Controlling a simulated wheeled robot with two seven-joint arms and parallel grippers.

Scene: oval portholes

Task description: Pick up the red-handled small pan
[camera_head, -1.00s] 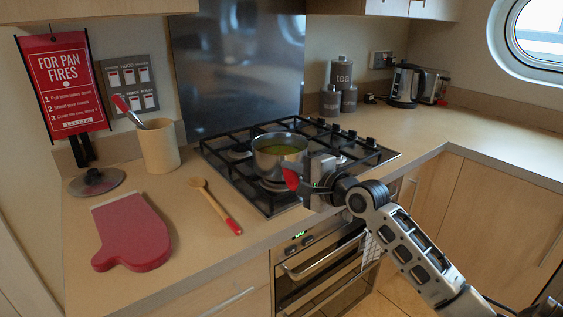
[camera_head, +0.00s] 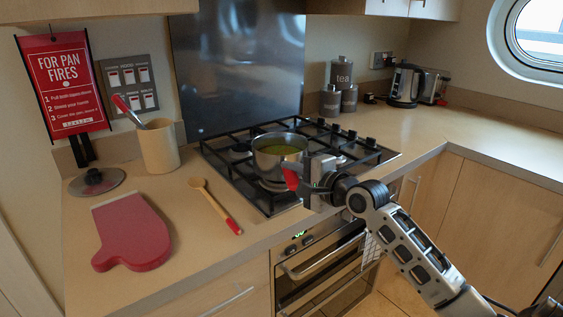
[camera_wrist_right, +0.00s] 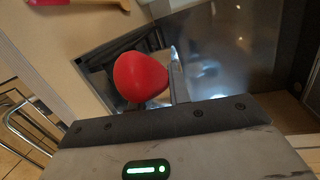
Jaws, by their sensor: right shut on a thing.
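The small pan (camera_head: 279,160) is silver and holds a yellow-green liquid. It sits upright over the front part of the black hob; I cannot tell whether it touches the grate. Its red handle (camera_head: 291,178) points toward the front edge. My right gripper (camera_head: 312,183) is shut on the red handle. In the right wrist view the rounded red handle end (camera_wrist_right: 140,77) shows at the jaws, with one finger (camera_wrist_right: 177,75) beside it. The pan body is not clear in that view. My left gripper is not in view.
The black hob grate (camera_head: 230,165) surrounds the pan. A wooden spoon (camera_head: 213,203), a red oven mitt (camera_head: 130,235), a glass lid (camera_head: 97,182) and a utensil pot (camera_head: 158,147) lie or stand to the left. The right counter (camera_head: 480,128) is mostly clear.

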